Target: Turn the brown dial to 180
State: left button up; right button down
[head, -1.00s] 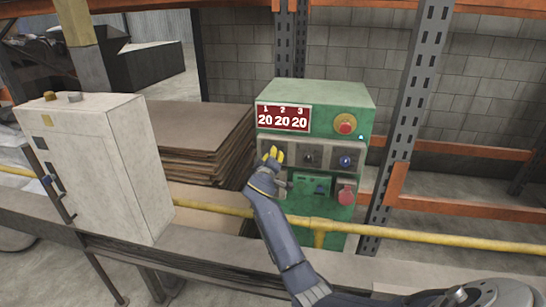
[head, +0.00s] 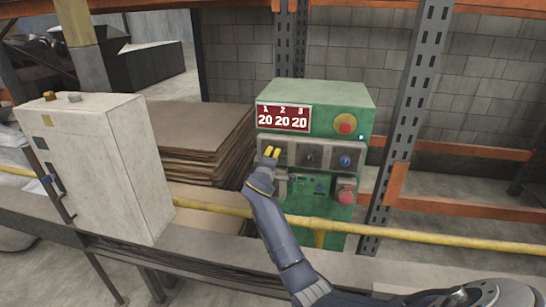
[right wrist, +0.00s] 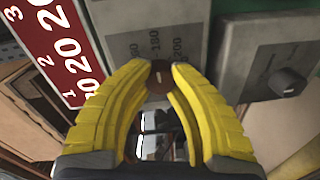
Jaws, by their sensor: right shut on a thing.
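The green control box (head: 318,98) carries a red display (head: 283,117) reading 20 under 1, 2 and 3. My right gripper (head: 271,152) is at the leftmost dial position on the grey panel. In the right wrist view, its yellow fingertips (right wrist: 160,70) are closed on the brown dial (right wrist: 159,79), one on each side. Printed numbers, including 180, show on the panel just beyond the dial. In the head view the gripper hides the brown dial. My left gripper is not in view.
A black dial (head: 310,157) and a blue dial (head: 345,161) sit to the right on the panel. A red button (head: 346,126) is above and a red knob (head: 346,196) below. A yellow rail (head: 405,233) crosses in front. A pale cabinet (head: 100,165) stands left.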

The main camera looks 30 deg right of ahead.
jog(key=shift+w+r, duration=0.1)
jog(key=shift+r, duration=0.15)
jog(key=c, duration=1.4)
grip_release()
jog(key=shift+a, duration=0.1)
jog(key=o, duration=0.4)
jog(key=shift+f, duration=0.2)
jog(key=shift+c, duration=0.2)
jog(key=v, duration=1.2)
